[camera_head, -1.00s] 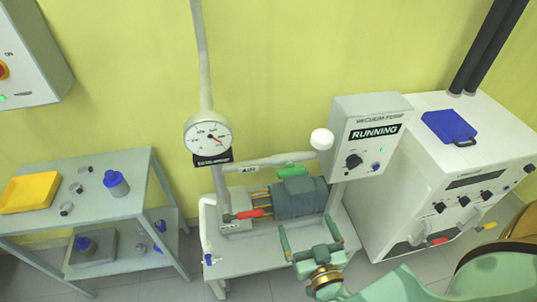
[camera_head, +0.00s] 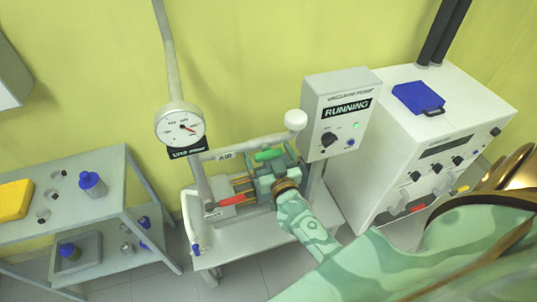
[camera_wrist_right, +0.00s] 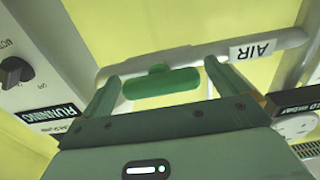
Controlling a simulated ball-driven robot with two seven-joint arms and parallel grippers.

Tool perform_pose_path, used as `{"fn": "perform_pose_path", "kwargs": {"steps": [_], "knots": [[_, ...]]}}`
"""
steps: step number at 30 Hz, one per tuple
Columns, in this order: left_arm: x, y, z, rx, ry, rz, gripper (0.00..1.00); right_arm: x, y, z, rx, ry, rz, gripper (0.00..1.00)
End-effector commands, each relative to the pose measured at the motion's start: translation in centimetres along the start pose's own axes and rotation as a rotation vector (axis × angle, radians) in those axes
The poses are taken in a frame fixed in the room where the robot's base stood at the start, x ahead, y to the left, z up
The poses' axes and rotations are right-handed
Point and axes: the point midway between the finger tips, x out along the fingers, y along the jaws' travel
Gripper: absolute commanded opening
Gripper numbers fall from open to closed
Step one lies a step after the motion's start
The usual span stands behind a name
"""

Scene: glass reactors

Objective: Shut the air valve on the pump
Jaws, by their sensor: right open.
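The air valve's green handle (camera_head: 268,154) sits on the pale pipe labelled AIR, above the pump. It lies roughly along the pipe. In the right wrist view the green handle (camera_wrist_right: 162,84) shows between my two fingers, with the pipe behind it. My right gripper (camera_head: 270,166) is open and empty, just in front of the handle. I cannot tell whether a finger touches it. The pump body (camera_head: 264,190) is mostly hidden behind my right gripper and wrist. My left gripper is not in view.
A red lever (camera_head: 232,200) sits by brass fittings left of the pump. A round gauge (camera_head: 180,124) stands on the pipe's left end. A control box reading RUNNING (camera_head: 342,110) is close on the right. A grey shelf table (camera_head: 110,205) stands at the left.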

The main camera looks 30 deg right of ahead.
Motion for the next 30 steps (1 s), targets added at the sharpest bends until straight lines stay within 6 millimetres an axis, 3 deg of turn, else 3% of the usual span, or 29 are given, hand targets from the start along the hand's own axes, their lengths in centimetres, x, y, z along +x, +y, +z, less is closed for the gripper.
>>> {"fn": "perform_pose_path", "kwargs": {"steps": [8, 13, 23, 30], "knots": [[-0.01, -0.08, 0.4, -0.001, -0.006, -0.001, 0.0, 0.19, 0.02, 0.0, 0.0, 0.0, 0.0, 0.98], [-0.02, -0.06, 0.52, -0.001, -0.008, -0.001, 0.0, 0.17, 0.02, 0.0, 0.0, 0.0, 0.0, 0.54], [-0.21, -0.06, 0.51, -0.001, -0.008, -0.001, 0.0, 0.16, 0.03, -0.04, 0.024, -0.001, 0.0, 0.54], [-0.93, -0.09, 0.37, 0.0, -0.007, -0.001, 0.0, 0.15, -0.01, -0.15, 0.145, 0.0, -0.001, 0.54]]}}
